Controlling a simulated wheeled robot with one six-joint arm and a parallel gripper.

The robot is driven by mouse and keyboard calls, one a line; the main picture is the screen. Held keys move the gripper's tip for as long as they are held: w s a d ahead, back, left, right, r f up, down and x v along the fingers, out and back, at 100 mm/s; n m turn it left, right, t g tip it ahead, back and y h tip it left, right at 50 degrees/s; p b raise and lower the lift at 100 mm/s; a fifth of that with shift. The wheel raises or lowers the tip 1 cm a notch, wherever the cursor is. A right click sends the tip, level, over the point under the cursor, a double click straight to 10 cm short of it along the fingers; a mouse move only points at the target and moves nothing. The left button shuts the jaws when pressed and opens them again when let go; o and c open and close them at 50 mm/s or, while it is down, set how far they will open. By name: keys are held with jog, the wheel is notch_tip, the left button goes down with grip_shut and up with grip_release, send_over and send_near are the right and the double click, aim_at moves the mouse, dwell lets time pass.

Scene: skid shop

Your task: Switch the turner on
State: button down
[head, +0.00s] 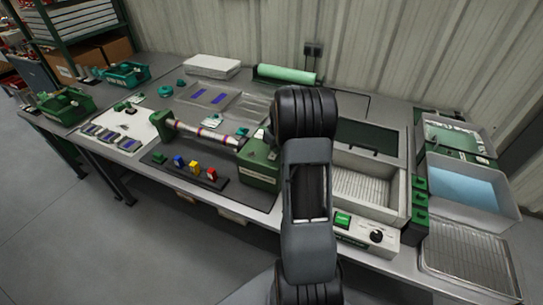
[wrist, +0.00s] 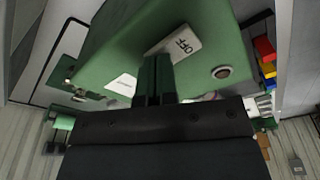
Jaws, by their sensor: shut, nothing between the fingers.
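The turner (head: 258,172) is a green machine on a dark mat, with a rod (head: 205,132) with coloured bands lying along it. My arm hides part of its right end. In the wrist view its green housing (wrist: 110,50) fills the upper middle. A pale switch plate (wrist: 186,40) on it reads OFF. A round grey fitting with a reddish centre (wrist: 221,72) sits to its right. My gripper (wrist: 158,60) is shut and empty, its fingertips at the lower edge of the switch plate; I cannot tell if they touch. My gripper is hidden in the head view.
Several coloured blocks (head: 194,168) stand on a dark strip in front of the turner. A control box with a green switch and black knob (head: 376,237), metal trays (head: 366,183) and a wire rack (head: 465,262) are at right. Green bins (head: 126,75) stand at left.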

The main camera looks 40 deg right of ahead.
dwell(0.3)
jog(key=shift+r+p, duration=2.2)
jog(key=shift+r, duration=1.2)
